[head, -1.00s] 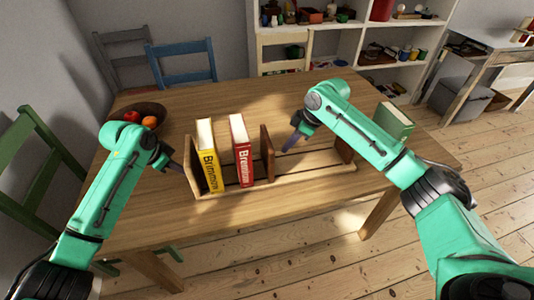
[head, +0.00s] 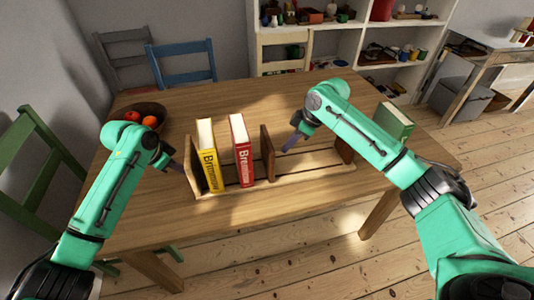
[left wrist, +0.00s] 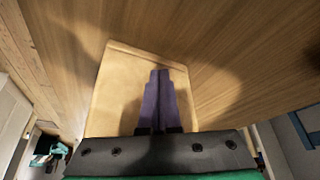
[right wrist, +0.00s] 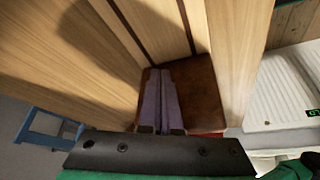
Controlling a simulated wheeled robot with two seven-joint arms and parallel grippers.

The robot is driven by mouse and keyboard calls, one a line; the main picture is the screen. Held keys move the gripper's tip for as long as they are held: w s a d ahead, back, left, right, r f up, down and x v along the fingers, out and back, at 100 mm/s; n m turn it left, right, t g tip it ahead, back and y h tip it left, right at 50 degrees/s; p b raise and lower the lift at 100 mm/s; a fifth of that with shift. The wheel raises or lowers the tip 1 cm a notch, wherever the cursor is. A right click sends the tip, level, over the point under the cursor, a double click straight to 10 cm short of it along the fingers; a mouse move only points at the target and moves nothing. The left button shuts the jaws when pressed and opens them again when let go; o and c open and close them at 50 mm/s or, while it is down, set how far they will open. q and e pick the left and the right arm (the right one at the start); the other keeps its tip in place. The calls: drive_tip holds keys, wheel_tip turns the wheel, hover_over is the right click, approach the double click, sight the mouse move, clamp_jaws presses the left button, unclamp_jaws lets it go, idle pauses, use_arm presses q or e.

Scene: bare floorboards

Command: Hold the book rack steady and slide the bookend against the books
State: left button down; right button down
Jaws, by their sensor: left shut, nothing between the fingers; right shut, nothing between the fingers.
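The wooden book rack (head: 292,178) lies on the table. A yellow book (head: 208,160) and a red book (head: 242,155) stand in its left part, with a gap between them. The dark brown bookend (head: 267,152) stands upright just right of the red book. My left gripper (head: 180,168) is shut and empty at the outer side of the rack's left end panel (left wrist: 115,85); I cannot tell whether they touch. My right gripper (head: 292,143) is shut and empty to the right of the bookend. In the right wrist view its fingers point at the bookend (right wrist: 202,92).
A fruit bowl (head: 146,110) stands at the table's back left. The rack between the bookend and the right end panel (head: 344,150) is free. Chairs stand behind and left of the table (head: 240,218).

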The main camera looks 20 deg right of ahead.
sight(264, 147)
drive_tip(key=shift+a, duration=0.2)
drive_tip(key=shift+w+a+r, duration=0.1)
drive_tip(key=shift+a, duration=3.55)
drive_tip(key=shift+w+a, duration=0.1)
drive_tip(key=shift+a, duration=3.95)
drive_tip(key=shift+a, duration=0.35)
